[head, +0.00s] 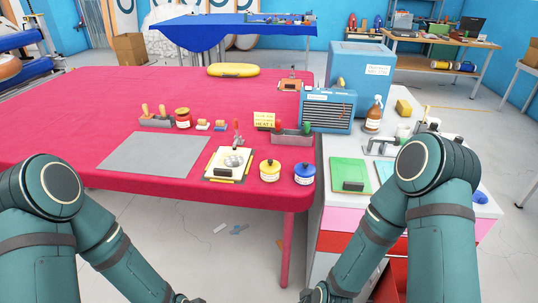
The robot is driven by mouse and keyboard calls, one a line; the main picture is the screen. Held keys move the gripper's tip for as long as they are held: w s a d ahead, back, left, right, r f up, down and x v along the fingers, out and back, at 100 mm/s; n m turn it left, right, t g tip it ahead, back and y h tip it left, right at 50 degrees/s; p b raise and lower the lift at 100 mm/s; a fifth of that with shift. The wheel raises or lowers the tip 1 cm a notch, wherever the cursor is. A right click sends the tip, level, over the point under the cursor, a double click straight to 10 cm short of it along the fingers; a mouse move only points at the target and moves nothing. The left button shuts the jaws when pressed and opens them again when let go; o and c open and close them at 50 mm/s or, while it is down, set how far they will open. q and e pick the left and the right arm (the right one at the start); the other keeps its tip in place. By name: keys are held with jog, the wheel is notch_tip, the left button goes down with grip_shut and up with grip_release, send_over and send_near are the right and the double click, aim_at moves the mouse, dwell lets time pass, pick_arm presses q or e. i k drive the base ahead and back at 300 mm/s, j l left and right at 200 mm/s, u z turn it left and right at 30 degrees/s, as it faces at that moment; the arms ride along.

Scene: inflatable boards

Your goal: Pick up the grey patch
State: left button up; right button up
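A large flat grey sheet (153,155) lies on the red table, left of the middle. Small round grey-white pieces (236,160) lie on a white board with a dark clip, just right of the sheet. I cannot tell which of these is the grey patch. My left gripper (182,298) and my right gripper (312,296) are only just in view at the bottom edge, low in front of the table and apart from everything on it. Their fingers are cut off, so their state is hidden.
The red table (60,110) has free room at left. A yellow-lidded jar (270,170) and a blue-lidded jar (304,174) stand near its front right corner. Behind are a grey tray (292,137), a blue heater-like box (328,110) and a red jar (183,118). A white cabinet (335,150) adjoins at right.

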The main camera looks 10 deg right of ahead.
aim_at(234, 158)
jog(key=i+j+z, duration=0.2)
jog(key=z, duration=0.3)
jog(key=i+j+z, duration=0.15)
jog(key=j+z, duration=0.3)
